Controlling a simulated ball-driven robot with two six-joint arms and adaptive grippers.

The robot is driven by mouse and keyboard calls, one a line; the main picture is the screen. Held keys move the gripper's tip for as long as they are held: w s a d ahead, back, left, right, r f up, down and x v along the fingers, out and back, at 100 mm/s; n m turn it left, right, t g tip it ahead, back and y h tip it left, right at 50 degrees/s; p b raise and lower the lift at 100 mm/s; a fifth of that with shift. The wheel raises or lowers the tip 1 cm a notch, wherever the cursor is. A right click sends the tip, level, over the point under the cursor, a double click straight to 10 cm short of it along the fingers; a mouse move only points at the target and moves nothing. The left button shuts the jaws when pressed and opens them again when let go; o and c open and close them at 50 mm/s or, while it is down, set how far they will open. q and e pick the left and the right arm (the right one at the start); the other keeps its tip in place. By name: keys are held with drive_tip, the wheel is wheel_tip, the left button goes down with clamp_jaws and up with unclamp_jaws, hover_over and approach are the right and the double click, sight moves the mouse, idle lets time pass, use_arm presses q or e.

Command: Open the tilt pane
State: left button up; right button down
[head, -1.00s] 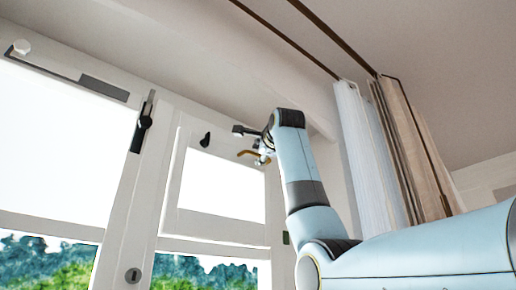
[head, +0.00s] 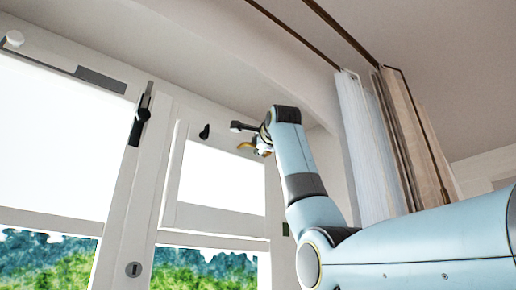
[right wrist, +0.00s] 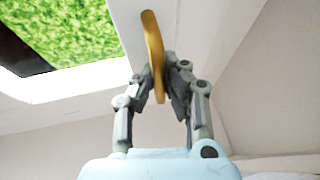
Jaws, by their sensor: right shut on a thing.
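The tilt pane (head: 222,180) is a small white-framed pane high in the window in the head view. I cannot tell whether it stands slightly tilted. A curved brass handle (head: 245,146) sits at its upper right and also shows in the right wrist view (right wrist: 152,42). My right gripper (head: 264,147) is at this handle, partly hidden by my own arm. In the right wrist view, my right gripper (right wrist: 160,88) has its two fingers on either side of the handle's lower part, shut on it. My left gripper is not in view.
A small black knob (head: 204,131) is left of the brass handle. A larger window with a dark handle (head: 141,118) is farther left. A white curtain (head: 370,145) and a beige curtain (head: 415,140) hang to the right, close to my right arm.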

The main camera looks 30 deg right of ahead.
drive_tip(key=shift+f, duration=0.15)
drive_tip(key=s+f+m+t+h+b, duration=0.3)
drive_tip(key=s+b, duration=0.6)
drive_tip(key=b, duration=0.6)
drive_tip(key=shift+s+d+f+t+b, duration=0.2)
drive_tip(key=shift+d+f+t+b, duration=0.15)
drive_tip(key=shift+f, duration=0.3)
drive_tip(key=c, duration=1.5)
unclamp_jaws()
drive_tip(key=shift+s+r, duration=0.1)
drive_tip(key=shift+s, duration=0.3)
drive_tip(key=shift+o, duration=0.6)
